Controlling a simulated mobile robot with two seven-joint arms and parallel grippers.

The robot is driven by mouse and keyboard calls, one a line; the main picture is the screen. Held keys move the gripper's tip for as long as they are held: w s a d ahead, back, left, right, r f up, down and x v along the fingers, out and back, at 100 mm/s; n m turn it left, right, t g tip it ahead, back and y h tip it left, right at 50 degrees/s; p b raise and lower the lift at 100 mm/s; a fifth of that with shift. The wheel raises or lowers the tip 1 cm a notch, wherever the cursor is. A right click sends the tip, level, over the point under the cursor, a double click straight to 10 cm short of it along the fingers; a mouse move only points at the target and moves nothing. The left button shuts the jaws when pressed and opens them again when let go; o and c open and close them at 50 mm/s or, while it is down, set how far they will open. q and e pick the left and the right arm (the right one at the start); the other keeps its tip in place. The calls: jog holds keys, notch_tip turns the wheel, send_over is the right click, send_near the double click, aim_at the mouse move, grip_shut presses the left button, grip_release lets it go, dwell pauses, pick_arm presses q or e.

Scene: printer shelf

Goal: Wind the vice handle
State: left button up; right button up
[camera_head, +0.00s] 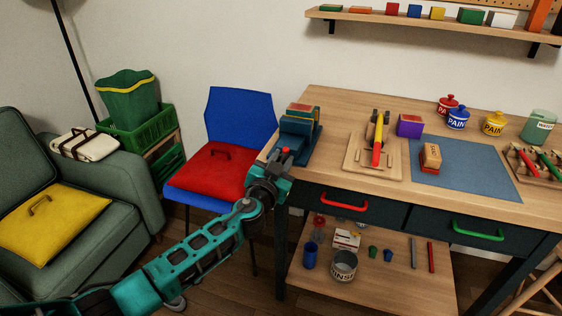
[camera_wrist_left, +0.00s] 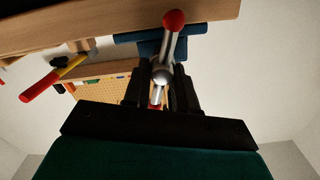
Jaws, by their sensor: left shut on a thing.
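The blue vice (camera_head: 296,143) is mounted at the left front corner of the workbench, with a wood-and-red block in its top. Its handle is a silver bar with a red ball end (camera_head: 285,150). In the left wrist view the vice handle (camera_wrist_left: 168,45) stands slightly tilted, red ball up, with a round silver hub at its middle. My left gripper (camera_head: 274,170) is at the vice's front; in the left wrist view its dark fingers (camera_wrist_left: 161,88) are shut around the handle near the hub. The handle's lower end is partly hidden between the fingers. My right gripper is not in view.
A red-handled tool (camera_head: 377,148) lies on a wooden board right of the vice. The workbench (camera_head: 340,110) has a red-handled drawer (camera_head: 340,205) below. A blue chair with a red cushion (camera_head: 211,172) stands close left of my gripper. Paint pots (camera_head: 457,119) stand at the back right.

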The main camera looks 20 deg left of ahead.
pick_arm(q)
jog(key=shift+m, duration=0.3)
grip_shut()
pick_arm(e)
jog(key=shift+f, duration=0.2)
pick_arm(q)
jog(key=shift+d+f+m+b, duration=0.1)
jog(key=shift+m+b, duration=0.2)
jog(key=shift+m, duration=0.3)
jog(key=m, duration=0.4)
jog(key=shift+d+f+b, duration=0.1)
jog(key=shift+d+b, duration=0.05)
jog(key=shift+b, duration=0.2)
jog(key=m, duration=0.4)
jog(key=shift+d+f+m, duration=0.1)
jog(key=shift+f+m, duration=0.1)
jog(key=shift+m, duration=0.2)
jog(key=m, duration=0.3)
jog(key=shift+f+m, duration=0.15)
jog(key=shift+m, duration=0.15)
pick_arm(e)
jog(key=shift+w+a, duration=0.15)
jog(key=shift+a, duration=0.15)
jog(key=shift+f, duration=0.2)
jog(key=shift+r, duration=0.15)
